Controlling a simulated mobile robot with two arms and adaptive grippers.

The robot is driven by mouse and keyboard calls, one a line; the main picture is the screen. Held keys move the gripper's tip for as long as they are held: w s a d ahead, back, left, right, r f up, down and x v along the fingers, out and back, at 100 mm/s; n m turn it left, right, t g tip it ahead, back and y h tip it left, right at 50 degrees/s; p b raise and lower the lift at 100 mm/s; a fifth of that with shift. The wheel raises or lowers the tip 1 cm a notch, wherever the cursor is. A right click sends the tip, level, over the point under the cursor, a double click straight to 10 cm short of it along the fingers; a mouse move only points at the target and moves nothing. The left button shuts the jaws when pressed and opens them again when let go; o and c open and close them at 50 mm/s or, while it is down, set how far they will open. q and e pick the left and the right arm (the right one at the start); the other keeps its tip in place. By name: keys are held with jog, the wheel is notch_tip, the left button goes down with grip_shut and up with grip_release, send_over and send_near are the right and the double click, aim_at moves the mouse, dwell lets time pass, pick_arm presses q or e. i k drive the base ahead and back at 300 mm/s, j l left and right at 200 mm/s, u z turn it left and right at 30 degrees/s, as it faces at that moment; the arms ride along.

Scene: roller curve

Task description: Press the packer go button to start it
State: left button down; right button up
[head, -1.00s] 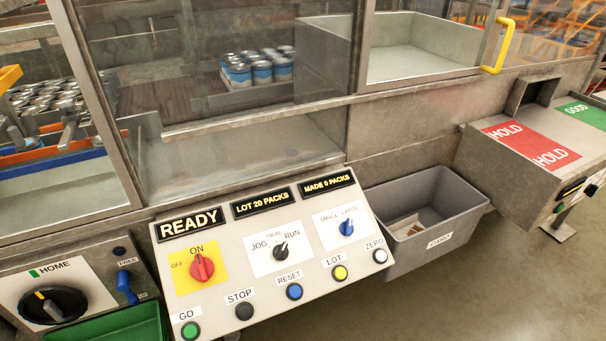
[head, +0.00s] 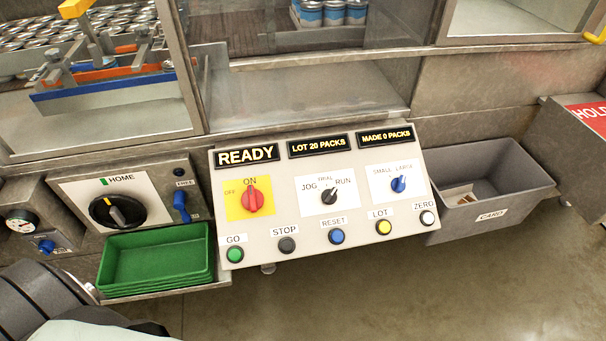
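The green GO button (head: 235,254) sits at the lower left of the sloped white packer panel (head: 300,246), under its GO label. The display (head: 247,154) reads READY. Others read LOT 20 PACKS (head: 318,145) and MADE 0 PACKS (head: 386,136). The red switch (head: 252,200) stands with its handle near upright, under ON. The black JOG/TRIAL/RUN knob (head: 329,196) appears turned toward RUN. Nothing covers the GO button. Dark and pale parts of my arm show at the bottom left; neither gripper's fingers are seen.
STOP (head: 287,245), RESET (head: 337,237), LOT (head: 383,228) and ZERO (head: 427,218) buttons line up right of GO. Stacked green trays (head: 152,262) stand close left, below the HOME dial (head: 117,211). A grey bin (head: 490,200) is at right. Floor below the panel is clear.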

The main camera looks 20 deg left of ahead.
aim_at(235, 255)
jog(key=u, duration=1.4)
